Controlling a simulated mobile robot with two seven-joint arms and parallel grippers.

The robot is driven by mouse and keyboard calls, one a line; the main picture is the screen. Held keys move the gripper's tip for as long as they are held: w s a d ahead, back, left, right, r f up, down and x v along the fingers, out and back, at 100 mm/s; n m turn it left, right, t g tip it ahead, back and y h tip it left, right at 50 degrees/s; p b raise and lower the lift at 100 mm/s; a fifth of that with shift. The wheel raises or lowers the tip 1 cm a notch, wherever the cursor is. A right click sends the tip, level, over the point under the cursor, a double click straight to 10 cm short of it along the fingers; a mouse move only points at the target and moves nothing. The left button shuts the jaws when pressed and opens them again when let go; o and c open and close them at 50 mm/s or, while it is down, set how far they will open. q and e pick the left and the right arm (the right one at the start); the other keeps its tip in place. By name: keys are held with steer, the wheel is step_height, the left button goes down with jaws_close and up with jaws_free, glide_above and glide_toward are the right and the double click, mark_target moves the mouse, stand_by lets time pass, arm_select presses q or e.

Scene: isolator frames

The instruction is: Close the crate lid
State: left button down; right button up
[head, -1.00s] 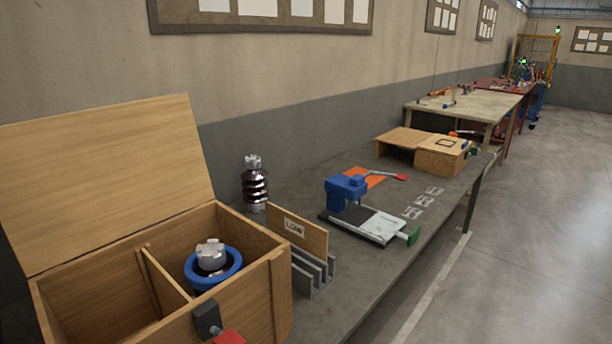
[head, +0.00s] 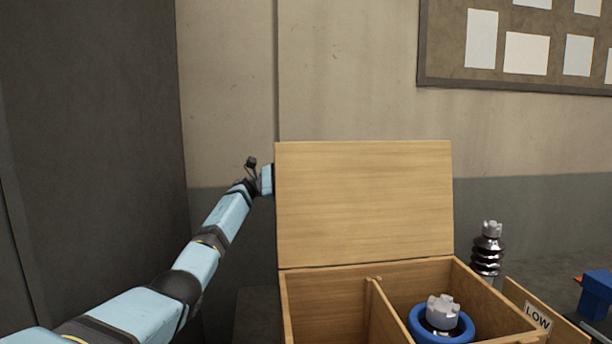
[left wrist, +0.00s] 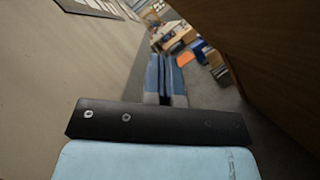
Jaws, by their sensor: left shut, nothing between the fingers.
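The wooden crate (head: 330,305) stands with its lid (head: 365,205) open, raised upright at the back. My left arm reaches from the lower left to the lid's left edge. The hand of my left gripper (left wrist: 166,80) shows there in the head view, with its fingers hidden behind the lid. In the left wrist view the fingers are shut together and empty, pointing along the wall. The lid's dark back face (left wrist: 265,50) lies to their right; I cannot tell whether they touch it. My right gripper is not in view.
Inside the crate, right of a divider (head: 385,315), sits a grey-topped part in a blue ring (head: 425,325). A dark ribbed insulator (head: 487,255) and a board labelled LOW (head: 515,292) stand to the right. The wall (head: 230,110) is close behind the lid.

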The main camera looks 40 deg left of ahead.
mark_target(330, 161)
arm_select(q)
steer(key=shift+w+d+r, duration=0.55)
steer(key=shift+d+r, duration=0.35)
steer(key=shift+d, duration=0.8)
steer(key=shift+w+d+r, duration=0.5)
steer(key=shift+d+r, duration=0.4)
steer(key=shift+d, duration=0.8)
steer(key=shift+w+d+r, duration=0.55)
steer(key=shift+d+r, duration=0.35)
steer(key=shift+d, duration=0.8)
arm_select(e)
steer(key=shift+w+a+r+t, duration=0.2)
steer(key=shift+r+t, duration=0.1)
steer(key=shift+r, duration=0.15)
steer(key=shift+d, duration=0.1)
arm_select(q)
steer(key=shift+s+b, duration=0.1)
steer(key=shift+b, duration=0.2)
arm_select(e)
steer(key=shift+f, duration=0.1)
